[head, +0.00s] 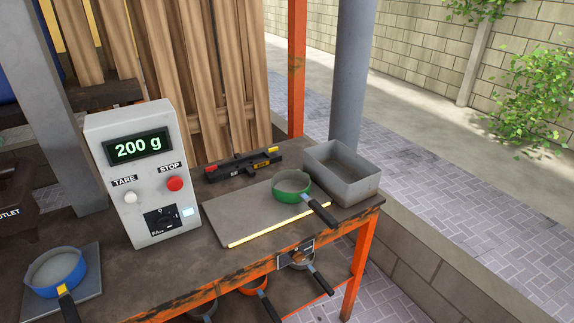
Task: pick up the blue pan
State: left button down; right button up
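The blue pan (55,271) sits at the lower left on a grey square plate (92,262) on the workbench. Its dark handle with a yellow collar points toward the bottom edge of the head view, where its end is cut off. The pan looks upright, with a grey interior. Neither of my grippers shows in this view.
A control box (145,175) reading 200 g stands right of the blue pan. A green pan (292,187) rests on a flat grey plate (240,215), beside a grey metal bin (343,172). More pans, including an orange one (254,285), sit below the bench top. A black tool (243,165) lies behind.

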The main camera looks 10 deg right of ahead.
aim_at(59, 270)
jog(key=u, duration=1.25)
